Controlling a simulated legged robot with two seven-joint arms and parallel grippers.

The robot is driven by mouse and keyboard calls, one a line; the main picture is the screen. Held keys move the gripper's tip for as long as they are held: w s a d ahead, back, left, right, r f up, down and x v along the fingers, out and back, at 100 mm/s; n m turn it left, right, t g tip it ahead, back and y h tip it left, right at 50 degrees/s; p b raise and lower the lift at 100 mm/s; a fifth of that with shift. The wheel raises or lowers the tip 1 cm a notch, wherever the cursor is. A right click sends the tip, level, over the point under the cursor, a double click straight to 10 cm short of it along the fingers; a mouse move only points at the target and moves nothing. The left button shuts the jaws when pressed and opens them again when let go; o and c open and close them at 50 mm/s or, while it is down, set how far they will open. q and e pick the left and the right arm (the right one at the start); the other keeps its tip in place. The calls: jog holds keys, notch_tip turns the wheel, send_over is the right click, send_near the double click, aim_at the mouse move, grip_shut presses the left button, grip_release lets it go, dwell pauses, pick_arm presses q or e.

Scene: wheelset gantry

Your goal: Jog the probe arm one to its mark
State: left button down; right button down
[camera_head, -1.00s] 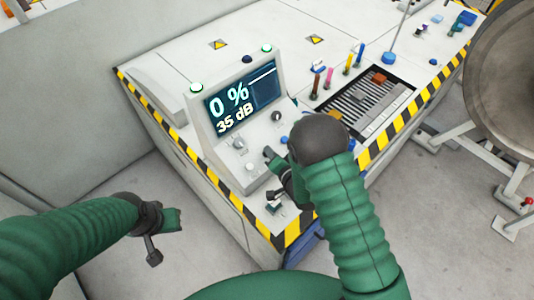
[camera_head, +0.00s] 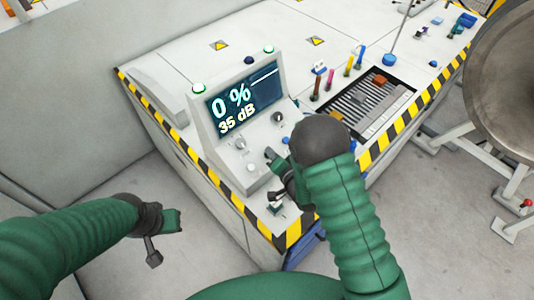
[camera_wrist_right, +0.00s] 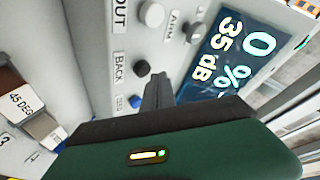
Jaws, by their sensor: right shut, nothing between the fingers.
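The control console's screen (camera_head: 243,100) reads 0 % and 35 dB; it also shows in the right wrist view (camera_wrist_right: 228,52). My right gripper (camera_head: 271,156) is low over the sloping button panel, partly hidden by my own forearm. In the right wrist view its fingers (camera_wrist_right: 158,88) are shut and empty, with tips near a dark round button (camera_wrist_right: 142,68) beside the BACK label (camera_wrist_right: 118,70). I cannot tell whether they touch it. A pale button (camera_wrist_right: 152,14) is by the OUT label, and a knob (camera_wrist_right: 193,30) by the ARM label. My left gripper (camera_head: 172,220) hangs away from the console.
A slotted grille (camera_head: 368,103) and coloured upright handles (camera_head: 348,65) are right of the console. Yellow-black striping edges the bench. A large round metal wheel (camera_head: 505,80) stands at right. A 45 DEG block (camera_wrist_right: 22,103) is left in the right wrist view.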

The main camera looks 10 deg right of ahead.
jog(key=shift+d, duration=0.55)
pick_arm(q)
jog(key=shift+d+r, duration=0.1)
jog(key=shift+d, duration=0.45)
jog(key=shift+a, duration=0.3)
pick_arm(e)
jog(key=shift+a, duration=0.3)
jog(key=shift+f, duration=0.15)
jog(key=shift+w+f+b, duration=0.1)
jog(key=shift+f+b, duration=0.15)
jog(key=shift+b, duration=0.15)
pick_arm(q)
jog(key=shift+d+f, duration=0.1)
jog(key=shift+f, duration=0.25)
jog(key=shift+d, duration=0.1)
pick_arm(e)
jog(key=shift+d, duration=0.15)
